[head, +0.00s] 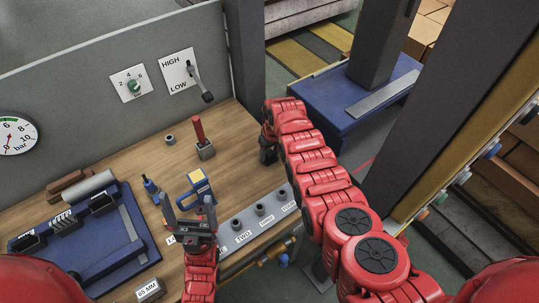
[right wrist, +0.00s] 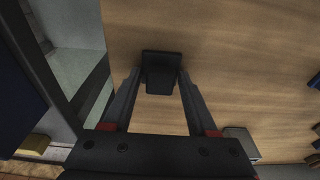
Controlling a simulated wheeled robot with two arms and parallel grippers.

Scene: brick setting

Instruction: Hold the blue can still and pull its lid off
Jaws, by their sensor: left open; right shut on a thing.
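A blue thing with a yellow top or band (head: 199,185) stands on the wooden bench in the head view; it may be the can, but I cannot make out a separate lid. My left gripper (head: 190,207) is open just in front of it, its fingers partly overlapping it in the picture; I cannot tell whether they touch. My right gripper (head: 268,151) is at the bench's right edge, away from the blue thing. In the right wrist view its fingers are shut on a small black block (right wrist: 161,73) over the wood.
A blue tray (head: 140,232) with dark parts lies at left. A red-handled lever (head: 200,135) stands behind. A small blue tool (head: 150,187) lies left of the gripper. A panel bounds the back.

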